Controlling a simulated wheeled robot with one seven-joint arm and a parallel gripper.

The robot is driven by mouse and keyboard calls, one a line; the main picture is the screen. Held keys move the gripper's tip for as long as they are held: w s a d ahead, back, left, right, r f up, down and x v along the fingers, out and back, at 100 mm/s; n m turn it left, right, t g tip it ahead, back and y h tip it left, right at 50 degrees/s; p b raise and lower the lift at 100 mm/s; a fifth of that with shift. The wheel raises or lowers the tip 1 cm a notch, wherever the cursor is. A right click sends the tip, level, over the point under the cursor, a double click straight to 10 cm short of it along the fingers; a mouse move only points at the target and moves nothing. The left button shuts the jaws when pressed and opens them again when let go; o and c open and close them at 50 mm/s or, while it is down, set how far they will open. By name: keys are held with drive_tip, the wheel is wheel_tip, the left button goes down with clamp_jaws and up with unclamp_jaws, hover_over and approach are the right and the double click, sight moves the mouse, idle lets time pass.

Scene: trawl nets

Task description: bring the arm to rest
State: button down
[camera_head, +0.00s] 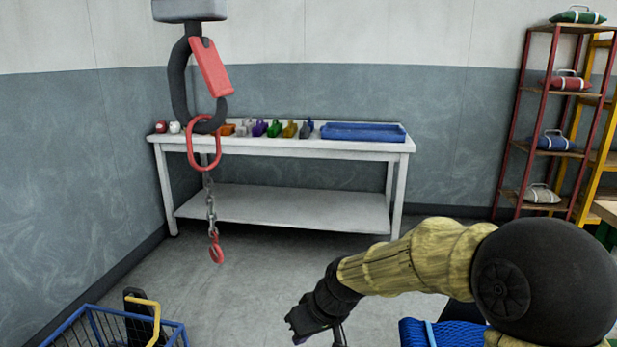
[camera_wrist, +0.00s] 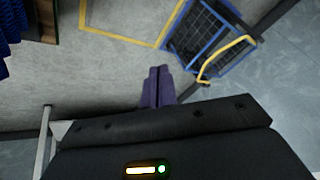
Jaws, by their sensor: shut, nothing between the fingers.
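My gripper (camera_head: 297,335) shows at the end of my arm, low in the middle of the head view, pointing down and to the left. In the wrist view its two dark fingers (camera_wrist: 158,72) lie side by side, shut, with nothing held between them. My arm reaches in from the lower right of the head view, bent at a large black joint. The gripper is over the floor and appears clear of other things.
A big hook with a red latch (camera_head: 210,66) hangs at the left, with a red ring and chain below. A white table (camera_head: 280,146) holds small coloured items and a blue tray (camera_head: 362,140). A blue wire basket (camera_head: 90,325) stands lower left; a red shelf rack (camera_head: 515,120) stands right.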

drive_tip(key=s+d+f+m+h+p, duration=0.25)
drive_tip(key=s+d+m+h, duration=0.3)
drive_tip(key=s+d, duration=0.9)
wheel_tip(320, 180, up, 39)
drive_tip(key=w+d+p, duration=0.1)
drive_tip(key=d+p, duration=0.1)
drive_tip(key=p, duration=3.6)
drive_tip(key=shift+f+m+y, duration=0.15)
drive_tip(key=shift+m+y, duration=0.2)
drive_tip(key=shift+y, duration=0.1)
drive_tip(key=shift+f, duration=0.1)
